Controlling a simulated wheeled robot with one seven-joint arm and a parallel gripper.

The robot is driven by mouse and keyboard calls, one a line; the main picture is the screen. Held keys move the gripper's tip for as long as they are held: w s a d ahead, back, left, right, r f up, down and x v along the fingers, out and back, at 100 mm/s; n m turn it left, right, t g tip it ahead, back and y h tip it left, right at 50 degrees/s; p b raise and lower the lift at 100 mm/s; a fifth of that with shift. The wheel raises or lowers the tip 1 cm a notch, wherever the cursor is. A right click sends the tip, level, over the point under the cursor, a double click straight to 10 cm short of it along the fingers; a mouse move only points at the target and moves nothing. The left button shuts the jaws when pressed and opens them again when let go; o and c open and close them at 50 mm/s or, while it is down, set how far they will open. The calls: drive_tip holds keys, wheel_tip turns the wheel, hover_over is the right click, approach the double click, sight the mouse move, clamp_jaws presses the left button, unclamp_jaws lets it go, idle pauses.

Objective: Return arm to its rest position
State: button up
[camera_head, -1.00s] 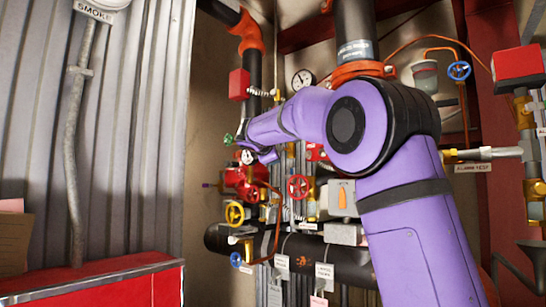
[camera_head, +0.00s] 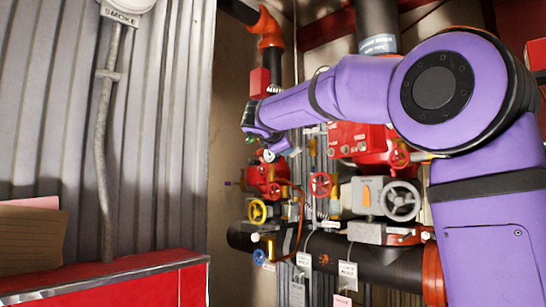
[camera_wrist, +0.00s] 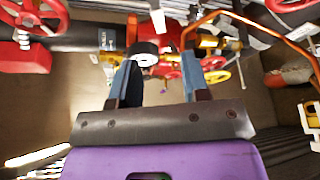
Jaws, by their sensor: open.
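My purple arm reaches from the right across the head view. My gripper (camera_wrist: 157,80) shows in the wrist view with its two blue-grey fingers apart and nothing held between them. A round white-faced part with a dark rim (camera_wrist: 145,52) shows just beyond the fingertips; I cannot tell how close it is. In the head view the wrist end of the arm is in front of the pipework, above the red valve body (camera_head: 268,180), and the fingers are hard to make out.
A yellow handwheel (camera_head: 257,211), a red handwheel (camera_head: 320,185) and a grey handwheel (camera_head: 400,201) crowd the space below my arm. A thick black pipe (camera_head: 390,268) runs beneath them. A red cabinet (camera_head: 110,285) stands at the lower left before corrugated wall (camera_head: 160,130).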

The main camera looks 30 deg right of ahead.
drive_tip(key=s+a+f+m+g+y, duration=0.1)
drive_tip(key=s+a+f+m+y, duration=0.2)
drive_tip(key=s+f, duration=0.8)
drive_tip(key=s+a+f+m+g+y, duration=0.2)
drive_tip(key=s+a+f+m+y, duration=0.2)
drive_tip(key=s+f, duration=0.8)
drive_tip(key=s+a+f+m+g+y, duration=0.2)
drive_tip(key=s+f+m+y, duration=0.3)
drive_tip(key=s+f, duration=0.6)
drive_tip(key=s+a, duration=0.1)
drive_tip(key=s, duration=0.3)
drive_tip(key=shift+a+f+m, duration=0.15)
drive_tip(key=shift+a+m, duration=0.15)
drive_tip(key=shift+m, duration=0.1)
drive_tip(key=shift+w, duration=0.1)
